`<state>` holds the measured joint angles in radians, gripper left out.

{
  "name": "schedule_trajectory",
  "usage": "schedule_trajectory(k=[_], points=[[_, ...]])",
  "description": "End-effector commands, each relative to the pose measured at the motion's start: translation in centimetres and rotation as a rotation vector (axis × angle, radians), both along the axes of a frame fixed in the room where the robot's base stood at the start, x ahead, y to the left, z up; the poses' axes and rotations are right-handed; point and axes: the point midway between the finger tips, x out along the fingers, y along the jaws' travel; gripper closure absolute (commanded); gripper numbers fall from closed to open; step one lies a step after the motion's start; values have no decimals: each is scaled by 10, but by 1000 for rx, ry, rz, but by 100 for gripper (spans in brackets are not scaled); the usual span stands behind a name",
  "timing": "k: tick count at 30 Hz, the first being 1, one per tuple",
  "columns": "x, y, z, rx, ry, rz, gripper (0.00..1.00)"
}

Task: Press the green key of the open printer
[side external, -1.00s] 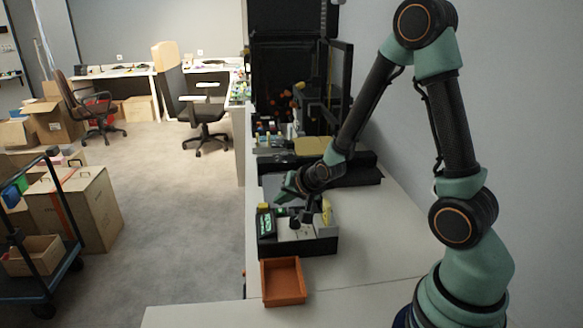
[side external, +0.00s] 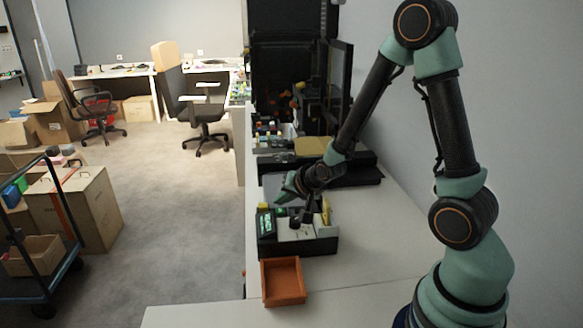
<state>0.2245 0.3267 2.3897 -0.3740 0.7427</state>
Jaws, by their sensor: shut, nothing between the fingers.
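The open printer (side external: 298,248) is a dark, low box on the white table, with a pale inside. A lit green display (side external: 266,222) is at its left front. A small green patch (side external: 281,211) shows near its back left; I cannot tell whether this is the green key. My gripper (side external: 301,219) is shut and empty, pointing down over the printer's pale inside, to the right of the display. I cannot tell whether its tips touch anything. My gripper and wrist hide part of the printer's inside and back.
An empty orange-brown tray (side external: 284,299) stands just in front of the printer. A flat black unit (side external: 365,174) and a large dark machine (side external: 290,70) are behind it. A yellow item (side external: 327,210) is at the printer's right side. The table right of the printer is clear.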

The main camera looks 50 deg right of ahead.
Motion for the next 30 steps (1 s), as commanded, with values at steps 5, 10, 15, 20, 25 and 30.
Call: schedule_trajectory(k=[5, 10, 15, 20, 25, 30], points=[[0, 0, 0, 0, 0, 0, 100], [0, 0, 0, 0, 0, 0, 100], [0, 0, 0, 0, 0, 0, 100], [0, 0, 0, 0, 0, 0, 100], [0, 1, -5, 1, 1, 1, 100], [0, 1, -9, 2, 0, 1, 100]])
